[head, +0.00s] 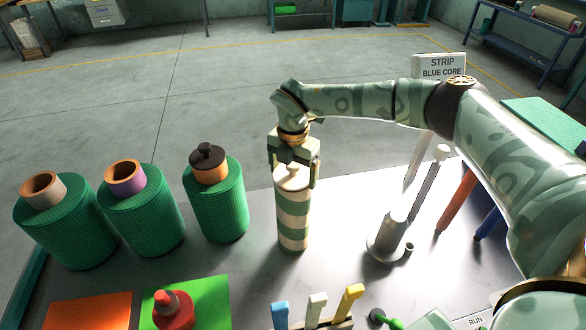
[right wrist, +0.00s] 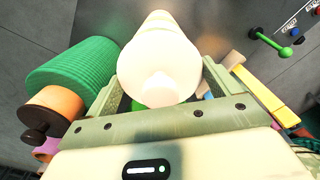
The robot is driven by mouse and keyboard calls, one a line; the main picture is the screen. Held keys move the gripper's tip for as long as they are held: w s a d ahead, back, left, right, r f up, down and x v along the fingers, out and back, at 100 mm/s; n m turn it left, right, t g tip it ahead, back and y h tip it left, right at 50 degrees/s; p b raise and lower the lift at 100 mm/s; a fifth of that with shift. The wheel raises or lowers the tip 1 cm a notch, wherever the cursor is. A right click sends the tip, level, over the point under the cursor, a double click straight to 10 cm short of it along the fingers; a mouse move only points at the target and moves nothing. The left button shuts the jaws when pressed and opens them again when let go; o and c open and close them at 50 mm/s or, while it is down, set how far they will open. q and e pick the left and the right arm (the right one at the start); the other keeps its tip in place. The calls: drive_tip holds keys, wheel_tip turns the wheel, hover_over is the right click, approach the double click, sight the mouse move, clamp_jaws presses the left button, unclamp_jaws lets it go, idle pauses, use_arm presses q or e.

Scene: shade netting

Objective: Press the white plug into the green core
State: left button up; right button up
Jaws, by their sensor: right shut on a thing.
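My right gripper (head: 293,178) points down and is shut on an upright cylinder with white and green stripes (head: 293,228). The cylinder's cream top with a small knob (head: 292,170) sits between the fingers. In the right wrist view the pale cylinder (right wrist: 158,60) lies between the fingers, its near end bright and washed out. I cannot tell whether its base touches the table, or whether the cream top is a separate white plug. I see no plainly green core. My left gripper is not in view.
Green netting rolls stand at left: one with a tan core (head: 42,190), one purple (head: 126,179), one orange with a brown plug (head: 207,157). A red plug (head: 173,308) sits on a green mat (head: 211,293). A grey stand (head: 388,240) is at right; coloured tabs (head: 317,308) stand in front.

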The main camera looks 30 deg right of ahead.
drive_tip(key=shift+p, duration=0.3)
idle(0.5)
drive_tip(key=o, duration=0.8)
drive_tip(key=shift+r+p, duration=3.15)
drive_tip(key=shift+r, duration=0.4)
clamp_jaws()
